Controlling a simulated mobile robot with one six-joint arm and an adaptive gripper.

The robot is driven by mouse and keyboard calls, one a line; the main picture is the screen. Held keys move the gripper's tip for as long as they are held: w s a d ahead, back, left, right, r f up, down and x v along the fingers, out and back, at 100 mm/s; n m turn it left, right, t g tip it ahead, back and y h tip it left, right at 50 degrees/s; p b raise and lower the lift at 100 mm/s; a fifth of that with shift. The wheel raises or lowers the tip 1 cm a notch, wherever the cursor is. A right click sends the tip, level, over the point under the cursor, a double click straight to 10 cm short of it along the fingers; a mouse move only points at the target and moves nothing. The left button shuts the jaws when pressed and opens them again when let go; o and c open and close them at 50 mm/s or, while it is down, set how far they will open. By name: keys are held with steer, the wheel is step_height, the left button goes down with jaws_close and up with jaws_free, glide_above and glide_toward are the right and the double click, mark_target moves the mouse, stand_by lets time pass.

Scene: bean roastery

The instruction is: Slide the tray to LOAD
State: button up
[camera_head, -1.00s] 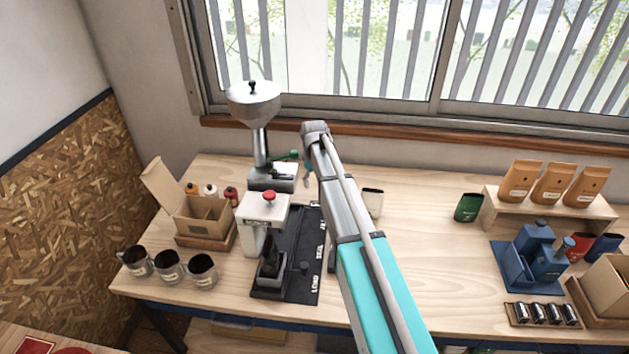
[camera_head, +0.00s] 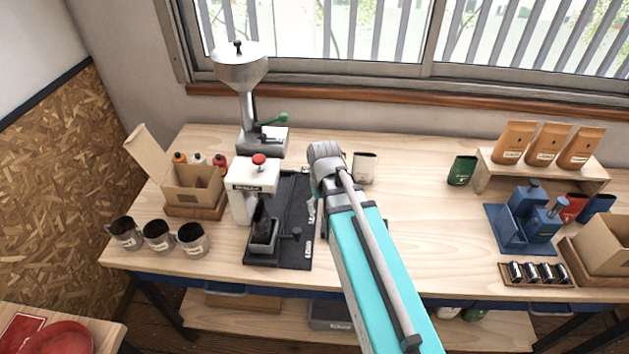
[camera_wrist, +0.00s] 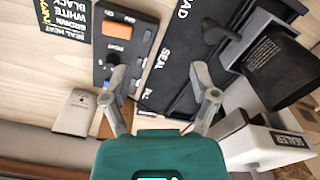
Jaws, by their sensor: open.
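The small black tray (camera_head: 262,246) with a dark upright bag (camera_head: 261,219) in it sits toward the front end of the black slide board (camera_head: 292,190). A dark knob (camera_head: 296,233) stands at its right side. The white LOAD lettering (camera_head: 308,248) is on the board near that knob, with SEAL further back. My gripper (camera_head: 316,208) is at the board's right edge, apart from the knob, partly hidden by my arm in the head view. In the wrist view my gripper (camera_wrist: 160,95) is open and empty, its fingers spread near the SEAL lettering (camera_wrist: 163,60); the bag (camera_wrist: 277,74) is upper right.
The white sealer (camera_head: 252,187) with a red button stands left of the board, behind the tray. A control box (camera_wrist: 122,45) with an orange display lies beside the board. Metal cups (camera_head: 158,236) stand at the left. The grinder (camera_head: 262,140) is behind.

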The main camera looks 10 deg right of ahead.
steer(key=shift+m, duration=0.5)
steer(key=s, duration=0.5)
steer(key=shift+s+f, duration=0.1)
steer(key=shift+f, duration=0.3)
steer(key=shift+c, duration=0.3)
steer(key=shift+c, duration=1.1)
steer(key=shift+d, duration=0.15)
